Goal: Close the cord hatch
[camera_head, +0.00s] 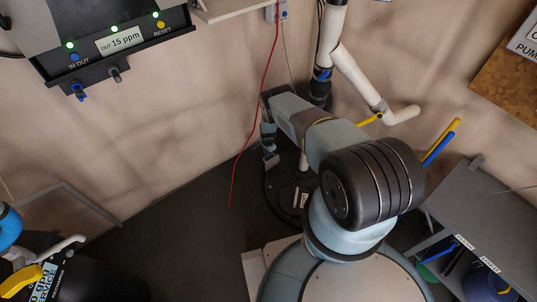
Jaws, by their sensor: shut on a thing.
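My gripper (270,161) points down near the middle of the picture, just above the dark floor in front of the wall. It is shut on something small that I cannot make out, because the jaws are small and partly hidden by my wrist. A round dark base (292,196) with a white label lies just below and right of it, partly covered by my arm. I cannot clearly pick out the cord hatch or tell how far open it is. A thin red cord (263,80) hangs down the wall to the floor, left of my gripper.
A grey box (120,40) with lights and a display is on the wall at upper left. White pipes (345,65) rise behind my arm. A grey shelf unit (485,200) stands at right and a black tank (90,280) at lower left. The floor (190,235) between is clear.

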